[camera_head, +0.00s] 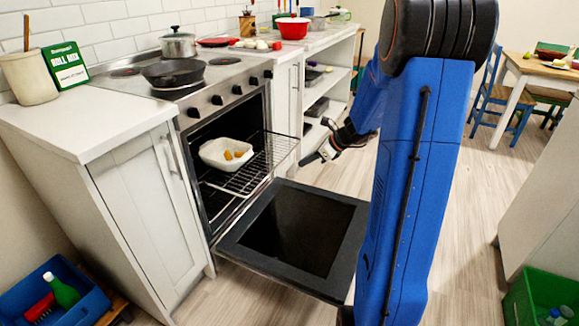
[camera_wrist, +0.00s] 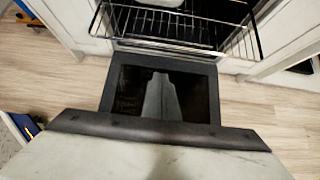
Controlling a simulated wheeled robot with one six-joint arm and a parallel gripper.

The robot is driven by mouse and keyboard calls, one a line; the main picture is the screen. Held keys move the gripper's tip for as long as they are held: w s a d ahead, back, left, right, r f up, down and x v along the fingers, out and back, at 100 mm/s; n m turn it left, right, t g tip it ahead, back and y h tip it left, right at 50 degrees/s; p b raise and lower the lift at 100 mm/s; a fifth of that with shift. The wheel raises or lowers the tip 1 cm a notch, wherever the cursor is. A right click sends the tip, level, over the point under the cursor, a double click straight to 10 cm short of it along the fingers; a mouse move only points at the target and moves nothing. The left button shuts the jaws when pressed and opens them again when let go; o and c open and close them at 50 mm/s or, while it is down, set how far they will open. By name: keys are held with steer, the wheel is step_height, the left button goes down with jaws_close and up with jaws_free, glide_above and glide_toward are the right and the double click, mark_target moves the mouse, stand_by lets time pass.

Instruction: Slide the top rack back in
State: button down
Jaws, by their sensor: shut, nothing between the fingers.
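The top rack (camera_head: 272,158), a wire grid, sticks out of the open oven over the lowered door. In the wrist view the rack (camera_wrist: 228,42) crosses the top. A white baking dish (camera_head: 213,158) with a few orange-yellow pieces sits on it towards the left. The dish's edge also shows at the top of the wrist view (camera_wrist: 160,3). My gripper (camera_head: 326,152) is shut and empty, in the air just right of the rack's front edge, apart from it in the head view. Its fingers cannot be made out clearly in the wrist view.
The oven door (camera_head: 290,232) lies open below the rack and reaches out over the floor. A pan (camera_head: 174,73) and a pot (camera_head: 178,43) stand on the stove. White cabinets (camera_head: 150,215) flank the oven. A blue crate (camera_head: 75,305) is at lower left.

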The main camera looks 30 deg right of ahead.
mark_target(231, 153)
steer(key=w+a+r+x, duration=0.1)
steer(key=r+x, duration=0.1)
steer(key=x, duration=1)
steer(key=shift+w+a, duration=0.25)
steer(key=shift+w, duration=0.2)
steer(key=w+a, duration=0.4)
steer(key=w, duration=0.2)
steer(key=w+a, duration=0.5)
steer(key=w, duration=0.1)
steer(key=w+a, duration=0.4)
steer(key=w, duration=0.2)
steer(key=shift+w+a+f, duration=0.1)
steer(key=shift+w+a, duration=0.25)
steer(key=shift+w, duration=0.05)
steer(key=shift+w+a, duration=0.25)
steer(key=shift+w, duration=0.1)
